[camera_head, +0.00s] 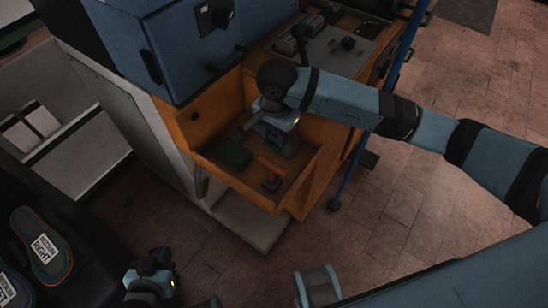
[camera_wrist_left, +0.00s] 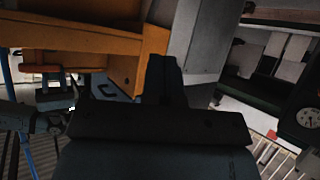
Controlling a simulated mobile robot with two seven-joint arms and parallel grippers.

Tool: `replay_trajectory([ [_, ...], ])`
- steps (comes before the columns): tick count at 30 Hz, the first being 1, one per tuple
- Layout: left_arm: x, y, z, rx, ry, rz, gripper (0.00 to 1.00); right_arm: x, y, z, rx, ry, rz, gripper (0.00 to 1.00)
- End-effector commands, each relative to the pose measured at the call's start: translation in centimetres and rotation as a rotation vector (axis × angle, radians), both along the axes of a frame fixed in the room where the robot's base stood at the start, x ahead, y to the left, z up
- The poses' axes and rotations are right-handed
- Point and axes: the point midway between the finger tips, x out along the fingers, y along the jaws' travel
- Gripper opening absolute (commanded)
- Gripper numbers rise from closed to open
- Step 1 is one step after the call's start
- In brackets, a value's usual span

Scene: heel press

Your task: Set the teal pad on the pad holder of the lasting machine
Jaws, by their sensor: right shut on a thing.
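The lasting machine (camera_head: 180,50) has an orange open bay in the head view. A dark green-teal pad (camera_head: 233,152) is in the bay, just left of my right gripper (camera_head: 250,134). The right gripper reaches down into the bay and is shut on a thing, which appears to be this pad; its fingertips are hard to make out. Whether the pad touches the bay floor is unclear. I cannot pick out the pad holder with certainty. My left gripper (camera_head: 160,256) is low and outside the machine. In the left wrist view its dark fingers (camera_wrist_left: 166,78) look together and empty.
A red-orange part (camera_head: 270,170) stands in the bay right of the pad. The bay's orange front wall (camera_head: 240,190) is a raised edge. A dark surface at lower left holds labelled insoles (camera_head: 42,247). A blue post (camera_head: 350,165) stands right of the bay. Brick floor lies in front.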

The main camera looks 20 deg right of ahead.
Motion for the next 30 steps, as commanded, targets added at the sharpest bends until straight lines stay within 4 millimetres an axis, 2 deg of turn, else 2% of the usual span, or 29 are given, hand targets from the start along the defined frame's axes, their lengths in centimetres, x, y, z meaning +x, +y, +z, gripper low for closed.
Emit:
replay_trajectory([
  [1, 0.1, 0.0, -0.1, -0.002, -0.003, 0.000, 0.00, -0.1, 0.0, -1.7, 0.001, 0.005, -0.002, 0.08],
  [3, 0.1, 0.0, 0.0, -0.005, -0.009, -0.001, 0.00, -0.1, 0.0, -3.3, 0.001, 0.004, -0.001, 0.08],
  [7, 0.3, -0.1, 0.4, -0.010, -0.020, -0.001, 0.00, -0.1, 0.0, -5.5, 0.000, 0.002, 0.000, 0.08],
  [14, 0.4, -0.1, 0.3, -0.011, -0.021, -0.002, 0.00, 0.0, 0.0, -7.1, 0.001, 0.001, 0.000, 0.08],
  [21, 0.3, -0.2, -0.1, -0.013, -0.019, -0.003, 0.00, -0.1, 0.0, -10.6, 0.000, 0.003, 0.001, 0.08],
  [30, 0.4, -0.2, 0.0, -0.014, -0.021, -0.004, 0.00, 0.0, 0.0, -10.8, 0.000, -0.001, 0.001, 0.08],
])
